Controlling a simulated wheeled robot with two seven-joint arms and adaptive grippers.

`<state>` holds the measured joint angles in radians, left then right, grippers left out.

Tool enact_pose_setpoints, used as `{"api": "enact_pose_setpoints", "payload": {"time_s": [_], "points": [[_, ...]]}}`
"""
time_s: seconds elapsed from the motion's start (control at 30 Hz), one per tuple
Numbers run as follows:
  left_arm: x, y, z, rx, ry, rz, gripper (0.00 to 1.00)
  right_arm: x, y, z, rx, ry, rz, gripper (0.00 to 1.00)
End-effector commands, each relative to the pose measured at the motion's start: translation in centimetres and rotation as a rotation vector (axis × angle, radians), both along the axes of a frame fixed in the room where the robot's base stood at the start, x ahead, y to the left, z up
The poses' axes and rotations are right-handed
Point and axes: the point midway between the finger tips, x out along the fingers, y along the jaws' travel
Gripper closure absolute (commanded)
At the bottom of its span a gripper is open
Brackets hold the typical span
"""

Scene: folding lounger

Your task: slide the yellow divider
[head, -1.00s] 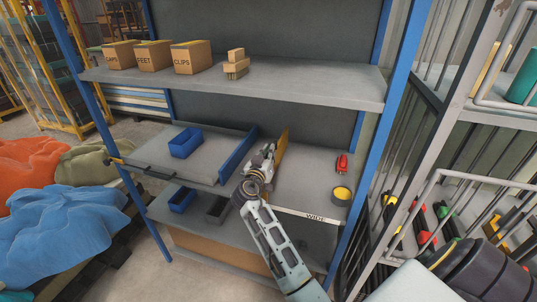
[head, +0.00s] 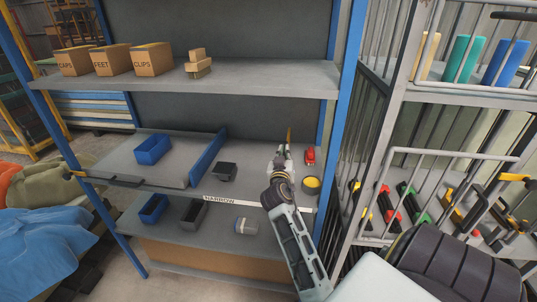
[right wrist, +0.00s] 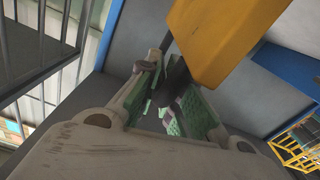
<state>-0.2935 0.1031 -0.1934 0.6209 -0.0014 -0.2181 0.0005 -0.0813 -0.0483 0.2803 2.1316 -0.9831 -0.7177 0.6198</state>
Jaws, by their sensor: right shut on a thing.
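The yellow divider (head: 289,136) stands upright on the right part of the middle shelf (head: 262,165), seen nearly edge-on and partly hidden by my right gripper (head: 284,154). My right gripper is at the divider's front end. In the right wrist view the divider (right wrist: 222,38) shows as a broad yellow panel just beyond the green-padded fingers (right wrist: 172,92). The fingers are closed on a dark part by its lower edge. A label reading NARROW (head: 232,202) runs along the shelf's front edge. My left gripper is not in view.
Left of the yellow divider are a small black bin (head: 224,172), a blue divider (head: 208,157) and a blue bin (head: 153,149). Close on its right are a red item (head: 310,155) and a yellow-topped tin (head: 311,185). A blue post (head: 343,110) bounds the shelf.

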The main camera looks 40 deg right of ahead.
Motion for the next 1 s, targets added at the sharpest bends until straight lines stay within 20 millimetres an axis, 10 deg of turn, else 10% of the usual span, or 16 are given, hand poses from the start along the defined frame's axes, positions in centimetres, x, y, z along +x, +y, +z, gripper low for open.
{"api": "enact_pose_setpoints", "payload": {"time_s": [0.63,0.8,1.0], "points": [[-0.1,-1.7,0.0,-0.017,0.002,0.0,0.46,-1.9,-1.5,-0.5,0.007,0.006,0.001,1.0],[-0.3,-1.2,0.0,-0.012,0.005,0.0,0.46,-1.9,-1.5,-0.5,0.008,0.007,0.002,0.72],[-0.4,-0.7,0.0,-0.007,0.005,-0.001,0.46,-1.9,-1.5,-0.1,0.008,0.005,0.001,0.72]]}}
